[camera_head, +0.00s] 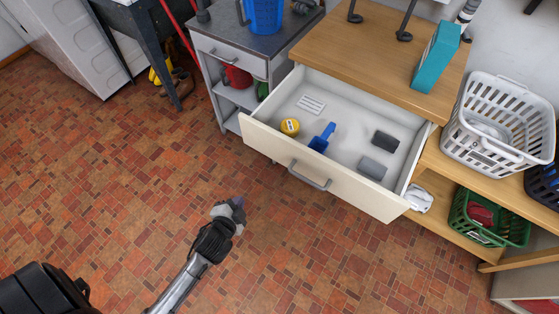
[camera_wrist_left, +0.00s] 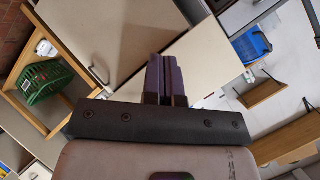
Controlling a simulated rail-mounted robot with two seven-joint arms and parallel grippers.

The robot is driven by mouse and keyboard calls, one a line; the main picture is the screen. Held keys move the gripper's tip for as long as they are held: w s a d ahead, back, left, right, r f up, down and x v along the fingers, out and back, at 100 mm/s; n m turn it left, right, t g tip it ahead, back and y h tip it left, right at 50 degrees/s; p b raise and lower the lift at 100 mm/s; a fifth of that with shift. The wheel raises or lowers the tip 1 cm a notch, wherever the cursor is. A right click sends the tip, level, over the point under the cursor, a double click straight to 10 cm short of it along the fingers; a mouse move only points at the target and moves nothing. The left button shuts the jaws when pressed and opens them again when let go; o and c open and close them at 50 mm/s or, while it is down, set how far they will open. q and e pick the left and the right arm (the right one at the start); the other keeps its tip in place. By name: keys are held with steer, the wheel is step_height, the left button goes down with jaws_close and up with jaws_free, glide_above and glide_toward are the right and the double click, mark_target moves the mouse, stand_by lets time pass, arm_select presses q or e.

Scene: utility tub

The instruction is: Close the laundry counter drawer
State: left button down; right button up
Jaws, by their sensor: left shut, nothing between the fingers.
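The laundry counter drawer (camera_head: 325,190) is pulled well out below the wooden counter (camera_head: 350,45), with a cream front and a grey bar handle (camera_head: 310,176). Inside it lie a yellow round tin (camera_head: 290,126), a blue scoop or brush (camera_head: 322,138), a white slatted piece (camera_head: 311,105) and two grey blocks (camera_head: 373,168). My left gripper (camera_head: 238,203) is shut and empty, over the floor in front of the drawer, left of the handle and apart from it. In the left wrist view its closed fingers (camera_wrist_left: 165,78) point towards cream panels. My right gripper does not show.
A white laundry basket (camera_head: 497,125) stands on the wooden shelf right of the drawer, with a green basket (camera_head: 487,216) below. A grey-topped cabinet (camera_head: 240,62) with a blue bucket (camera_head: 264,15) stands left. A teal box (camera_head: 436,57) is on the counter. The tiled floor in front is clear.

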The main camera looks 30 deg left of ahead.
arm_select(q)
steer(key=w+d+r+m+t+h, duration=0.35)
steer(key=r+m+t, duration=0.25)
steer(key=m, duration=0.4)
steer(key=b, duration=0.3)
glide_toward(284, 154)
steer(key=w, duration=0.6)
steer(key=shift+w+a+f, duration=0.1)
steer(key=shift+w, duration=0.7)
